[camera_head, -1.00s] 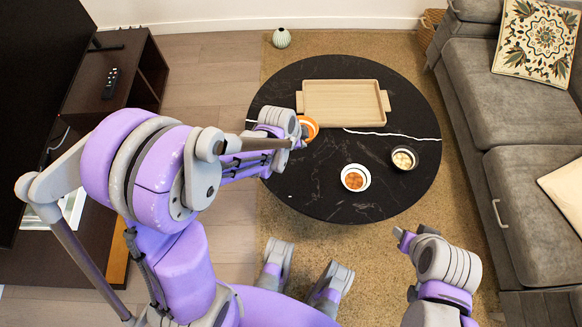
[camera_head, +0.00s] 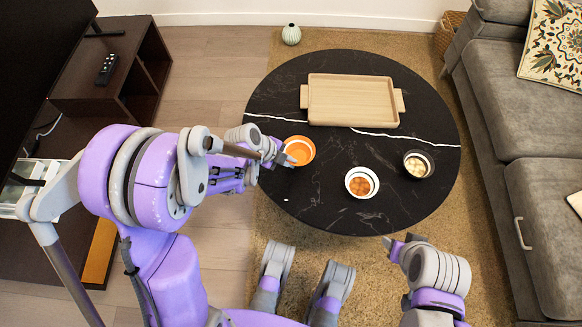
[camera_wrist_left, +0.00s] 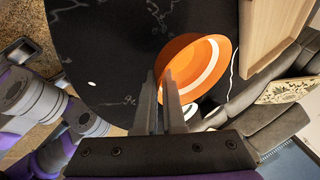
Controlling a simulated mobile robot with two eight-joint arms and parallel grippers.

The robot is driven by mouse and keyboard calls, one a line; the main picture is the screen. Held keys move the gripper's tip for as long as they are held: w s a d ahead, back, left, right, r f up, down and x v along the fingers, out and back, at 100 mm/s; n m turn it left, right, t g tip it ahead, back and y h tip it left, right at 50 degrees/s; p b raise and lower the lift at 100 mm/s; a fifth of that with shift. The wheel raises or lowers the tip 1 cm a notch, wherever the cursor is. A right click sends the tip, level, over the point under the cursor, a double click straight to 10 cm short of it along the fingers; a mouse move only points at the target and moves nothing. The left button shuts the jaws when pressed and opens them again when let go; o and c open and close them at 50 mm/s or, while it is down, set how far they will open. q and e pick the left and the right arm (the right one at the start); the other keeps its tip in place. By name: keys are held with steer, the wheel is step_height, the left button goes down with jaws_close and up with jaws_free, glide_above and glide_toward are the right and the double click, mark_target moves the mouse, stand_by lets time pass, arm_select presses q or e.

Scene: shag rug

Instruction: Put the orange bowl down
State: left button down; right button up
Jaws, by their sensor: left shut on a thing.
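The orange bowl (camera_head: 299,150) with a white band inside is at the left side of the black round table (camera_head: 330,215). My left gripper (camera_head: 284,160) is shut on the bowl's near rim. In the left wrist view, the two fingers (camera_wrist_left: 162,85) pinch the wall of the bowl (camera_wrist_left: 190,55). I cannot tell whether its base touches the table. My right gripper (camera_head: 398,243) is off the table's front edge, with no bowl in it; its jaw state is unclear.
A wooden tray (camera_head: 351,122) lies at the back of the table. A white bowl with orange food (camera_head: 361,183) and a dark bowl with pale food (camera_head: 417,164) stand to the right. The table's front is bare. A grey sofa (camera_head: 480,100) stands at the right.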

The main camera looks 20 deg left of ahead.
arm_select(q)
steer(key=shift+f+b, duration=0.7)
steer(key=shift+f, duration=1.55)
steer(key=shift+f, duration=0.2)
steer(key=c, duration=1)
jaws_free()
steer(key=shift+r, duration=0.1)
